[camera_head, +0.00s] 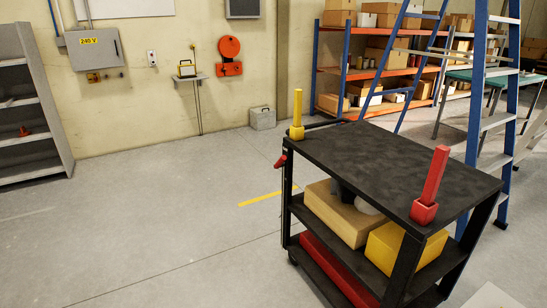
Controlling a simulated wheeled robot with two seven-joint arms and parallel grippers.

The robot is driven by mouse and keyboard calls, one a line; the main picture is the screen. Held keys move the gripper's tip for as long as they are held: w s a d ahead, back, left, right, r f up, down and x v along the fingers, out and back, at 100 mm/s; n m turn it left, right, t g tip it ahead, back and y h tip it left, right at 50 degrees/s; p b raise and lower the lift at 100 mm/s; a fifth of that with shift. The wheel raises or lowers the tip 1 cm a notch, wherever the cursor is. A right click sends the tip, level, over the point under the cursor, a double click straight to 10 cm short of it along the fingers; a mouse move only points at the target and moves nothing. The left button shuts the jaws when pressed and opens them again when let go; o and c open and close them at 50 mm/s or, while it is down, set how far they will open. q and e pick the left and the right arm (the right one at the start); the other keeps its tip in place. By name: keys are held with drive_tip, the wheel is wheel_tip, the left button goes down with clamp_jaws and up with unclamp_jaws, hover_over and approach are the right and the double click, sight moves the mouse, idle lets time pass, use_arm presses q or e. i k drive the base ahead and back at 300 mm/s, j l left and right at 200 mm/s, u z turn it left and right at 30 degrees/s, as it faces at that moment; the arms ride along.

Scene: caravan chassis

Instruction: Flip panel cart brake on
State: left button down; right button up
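A black three-level cart (380,152) stands on the concrete floor at centre right. A yellow upright post (297,116) rises from its far left corner and a red upright post (430,186) from its near right corner. A small red piece (281,161) sits on the cart's left side below the top; I cannot tell whether it is the brake. A dark bar runs along the far left end. One caster (292,258) shows at the lower left; the other wheels are hidden or out of frame. Neither of my grippers is in view.
The cart's shelves hold a cardboard box (342,212), a yellow box (405,247) and a red case (337,270). A blue stepladder (476,110) stands behind right. Grey shelving (48,100) is at left. The floor left of the cart is clear, with a yellow strip (262,198).

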sight(280, 163)
drive_tip(key=i+j+z, duration=0.1)
drive_tip(key=j, duration=0.25)
drive_tip(key=i+j, duration=0.35)
drive_tip(key=i+j+z, duration=0.15)
drive_tip(key=j, duration=0.25)
drive_tip(key=i+z, duration=0.25)
drive_tip(key=i, duration=0.5)
drive_tip(key=i+j+z, duration=0.2)
drive_tip(key=i, duration=0.55)
drive_tip(key=i+l, duration=0.1)
drive_tip(key=i, duration=0.15)
